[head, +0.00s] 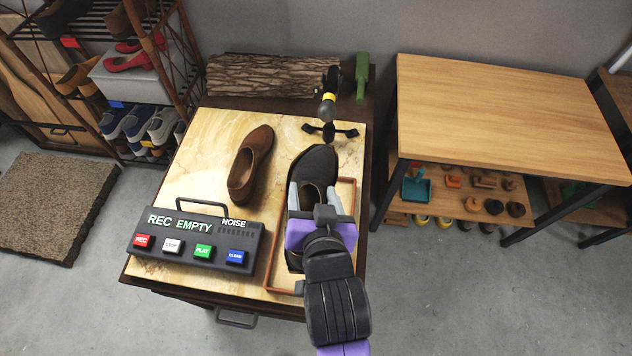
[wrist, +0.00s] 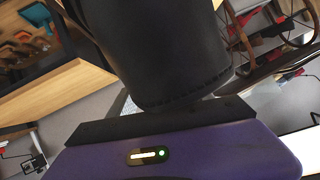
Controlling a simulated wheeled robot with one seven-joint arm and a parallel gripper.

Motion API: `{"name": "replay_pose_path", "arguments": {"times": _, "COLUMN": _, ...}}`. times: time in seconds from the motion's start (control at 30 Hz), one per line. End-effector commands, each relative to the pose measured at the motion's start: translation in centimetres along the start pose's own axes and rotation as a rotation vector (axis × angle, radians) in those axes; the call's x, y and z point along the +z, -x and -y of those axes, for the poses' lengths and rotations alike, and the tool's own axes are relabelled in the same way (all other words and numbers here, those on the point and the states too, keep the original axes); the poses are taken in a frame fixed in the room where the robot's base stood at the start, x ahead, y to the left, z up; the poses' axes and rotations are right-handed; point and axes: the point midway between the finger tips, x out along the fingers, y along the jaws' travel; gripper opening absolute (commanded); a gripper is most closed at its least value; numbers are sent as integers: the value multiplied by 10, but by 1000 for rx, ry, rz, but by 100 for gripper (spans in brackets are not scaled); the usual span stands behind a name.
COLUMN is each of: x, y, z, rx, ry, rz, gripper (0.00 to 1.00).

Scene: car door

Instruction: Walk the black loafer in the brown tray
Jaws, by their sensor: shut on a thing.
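The black loafer (head: 314,165) is at the right of the marble-topped cabinet in the head view, its toe toward the back wall. My gripper (head: 320,198) is shut on it around the foot opening, and the gripper and wrist hide much of the heel half. The black loafer fills the upper middle of the wrist view (wrist: 160,50), close against the gripper. The brown tray (head: 279,247) is a thin-rimmed rectangle under and around the shoe. Whether the sole touches the tray floor cannot be told.
A brown loafer (head: 250,165) lies left of the tray. A recorder (head: 195,240) with coloured buttons stands at the front left. A microphone on a stand (head: 329,108) is just beyond the black toe.

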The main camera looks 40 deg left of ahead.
Motion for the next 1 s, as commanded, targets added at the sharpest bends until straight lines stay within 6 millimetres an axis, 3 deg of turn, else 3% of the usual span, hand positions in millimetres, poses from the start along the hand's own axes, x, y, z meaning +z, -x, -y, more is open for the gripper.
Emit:
{"name": "replay_pose_path", "arguments": {"times": 0.3, "x": 30, "y": -26, "z": -18, "rx": 38, "ry": -16, "rz": -12, "gripper": 0}}
{"name": "replay_pose_path", "arguments": {"times": 0.47, "x": 29, "y": -33, "z": -20, "rx": 47, "ry": -18, "rz": -18, "gripper": 0}}
{"name": "replay_pose_path", "arguments": {"times": 0.67, "x": 42, "y": -39, "z": -23, "rx": 48, "ry": -19, "rz": -17, "gripper": 0}}
{"name": "replay_pose_path", "arguments": {"times": 1.0, "x": 79, "y": -58, "z": -34, "rx": 47, "ry": -18, "rz": -17, "gripper": 0}}
